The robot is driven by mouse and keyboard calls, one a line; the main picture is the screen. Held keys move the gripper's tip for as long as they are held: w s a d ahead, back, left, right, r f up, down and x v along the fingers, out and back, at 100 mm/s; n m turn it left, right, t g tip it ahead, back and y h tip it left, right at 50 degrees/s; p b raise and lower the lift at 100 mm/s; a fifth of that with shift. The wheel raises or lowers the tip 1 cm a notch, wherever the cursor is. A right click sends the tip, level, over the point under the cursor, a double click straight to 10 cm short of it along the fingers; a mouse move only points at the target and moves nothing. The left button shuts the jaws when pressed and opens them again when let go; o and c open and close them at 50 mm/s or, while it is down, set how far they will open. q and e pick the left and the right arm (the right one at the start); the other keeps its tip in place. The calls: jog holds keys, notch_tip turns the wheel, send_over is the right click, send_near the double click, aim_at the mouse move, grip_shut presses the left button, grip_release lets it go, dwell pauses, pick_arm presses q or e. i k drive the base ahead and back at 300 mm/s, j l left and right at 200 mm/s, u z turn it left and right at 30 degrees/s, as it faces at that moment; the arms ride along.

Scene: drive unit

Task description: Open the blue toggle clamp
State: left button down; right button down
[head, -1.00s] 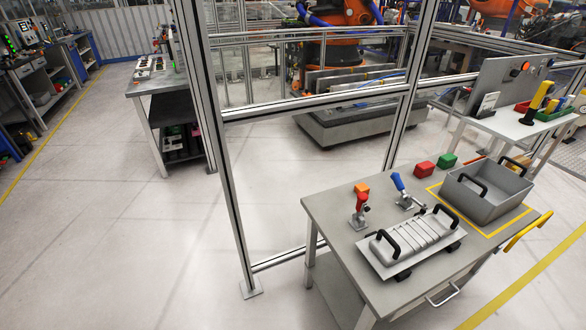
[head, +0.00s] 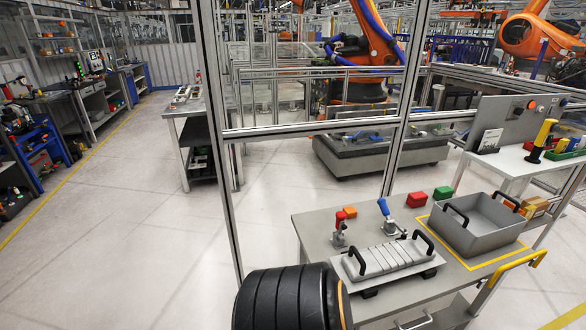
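The blue toggle clamp (head: 385,210) stands on the grey workbench (head: 308,228), behind the ribbed grey plate. Its blue handle points up and leans a little to the left. A red-handled toggle clamp (head: 340,222) stands to its left, also with its handle up. Whether either clamp presses on anything is too small to tell. Neither of my grippers is in view.
A ribbed plate with black handles (head: 395,258) lies in front of the clamps. A grey bin (head: 478,236) stands to the right inside a yellow outline. Orange, red (head: 416,200) and green blocks lie along the back edge. A fence post stands behind the bench.

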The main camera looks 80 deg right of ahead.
aim_at(382, 203)
jog(key=k+l+u, duration=0.15)
jog(key=k+u, duration=0.15)
jog(key=k, duration=0.35)
jog(key=k+u, duration=0.35)
jog(key=k, duration=0.3)
